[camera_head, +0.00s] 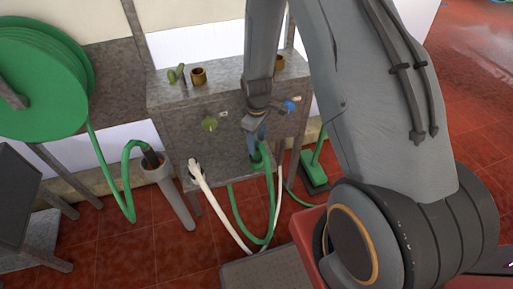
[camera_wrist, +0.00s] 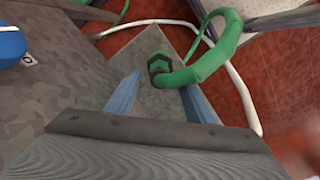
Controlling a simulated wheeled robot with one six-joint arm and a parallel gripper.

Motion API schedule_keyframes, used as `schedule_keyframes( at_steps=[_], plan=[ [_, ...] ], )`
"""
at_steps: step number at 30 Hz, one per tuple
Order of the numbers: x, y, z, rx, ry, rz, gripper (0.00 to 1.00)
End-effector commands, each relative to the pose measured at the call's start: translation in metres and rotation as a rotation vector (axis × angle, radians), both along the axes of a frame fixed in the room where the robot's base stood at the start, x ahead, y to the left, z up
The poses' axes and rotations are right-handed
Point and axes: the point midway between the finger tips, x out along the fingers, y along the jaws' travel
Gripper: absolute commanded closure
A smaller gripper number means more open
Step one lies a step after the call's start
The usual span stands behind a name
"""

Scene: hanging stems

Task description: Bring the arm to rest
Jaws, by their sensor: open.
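My gripper (camera_head: 257,136) hangs in front of the grey cabinet (camera_head: 225,165), below the arm's grey links. In the wrist view its two blue fingers (camera_wrist: 160,88) stand apart, with a clear gap. A green hose (camera_wrist: 205,65) has its dark end between or just beyond the fingertips; I cannot tell whether it touches either finger. In the head view this green hose (camera_head: 238,213) curves down in a loop from just below my gripper. Where its end joins the cabinet is partly hidden by my gripper.
A white hose (camera_head: 214,205) loops down beside the green one. A grey tube holder (camera_head: 171,187), a green hose reel (camera_head: 38,78) and a green broom (camera_head: 313,168) stand around it.

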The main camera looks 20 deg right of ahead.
Motion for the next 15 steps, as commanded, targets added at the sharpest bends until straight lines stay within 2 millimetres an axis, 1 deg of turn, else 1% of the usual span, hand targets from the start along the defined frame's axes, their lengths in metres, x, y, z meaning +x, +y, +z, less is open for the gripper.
schedule_keyframes(
  at_steps=[3, 6, 15],
  plan=[
    [0.001, 0.0, 0.013, 0.0, -0.001, 0.0, 0.51],
    [0.0, 0.0, 0.02, 0.0, 0.0, 0.0, 0.51],
    [-0.001, 0.0, 0.028, 0.0, -0.001, -0.007, 0.51]
  ],
)
